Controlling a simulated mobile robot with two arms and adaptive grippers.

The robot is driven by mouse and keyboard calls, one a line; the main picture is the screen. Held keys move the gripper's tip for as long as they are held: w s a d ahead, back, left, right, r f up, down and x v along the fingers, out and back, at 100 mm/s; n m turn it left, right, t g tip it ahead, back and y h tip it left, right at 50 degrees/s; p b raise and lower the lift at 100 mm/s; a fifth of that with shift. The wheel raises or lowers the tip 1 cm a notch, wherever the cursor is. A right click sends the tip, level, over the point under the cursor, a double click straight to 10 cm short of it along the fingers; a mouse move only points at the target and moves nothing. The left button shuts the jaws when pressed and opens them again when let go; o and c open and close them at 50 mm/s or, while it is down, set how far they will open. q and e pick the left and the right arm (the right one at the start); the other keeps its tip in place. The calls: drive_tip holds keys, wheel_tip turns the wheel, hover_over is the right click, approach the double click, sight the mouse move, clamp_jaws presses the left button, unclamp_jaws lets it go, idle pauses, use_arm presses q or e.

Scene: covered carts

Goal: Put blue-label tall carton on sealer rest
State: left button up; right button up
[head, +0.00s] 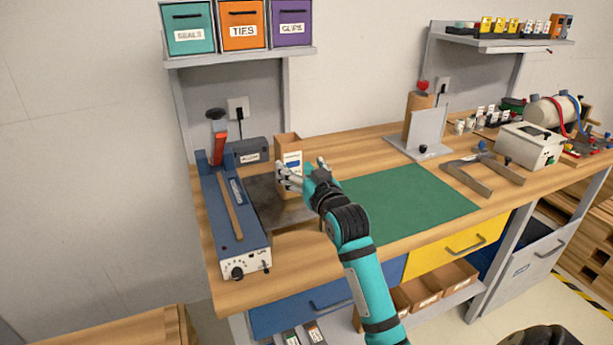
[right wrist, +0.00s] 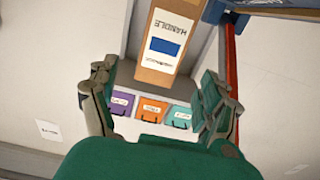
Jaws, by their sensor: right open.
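The tall carton (head: 287,148) is brown with a white label bearing a blue patch. In the head view it stands upright at the right part of the dark grey sealer rest (head: 262,187), beside the blue sealer (head: 230,215). Its base is partly hidden, so I cannot tell exactly where it touches. My right gripper (head: 305,172) is open at the carton's right front, its fingers apart. In the right wrist view the carton (right wrist: 165,48) appears beyond and between the open fingers (right wrist: 155,100), not clamped. My left gripper is not in view.
A green mat (head: 405,205) lies clear right of the carton. A grey stand (head: 425,135), an angled metal piece (head: 482,172) and a white machine (head: 530,145) stand farther right. A shelf with teal, orange and purple bins (head: 240,25) overhangs the back.

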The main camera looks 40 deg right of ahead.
drive_tip(key=shift+v, duration=1.5)
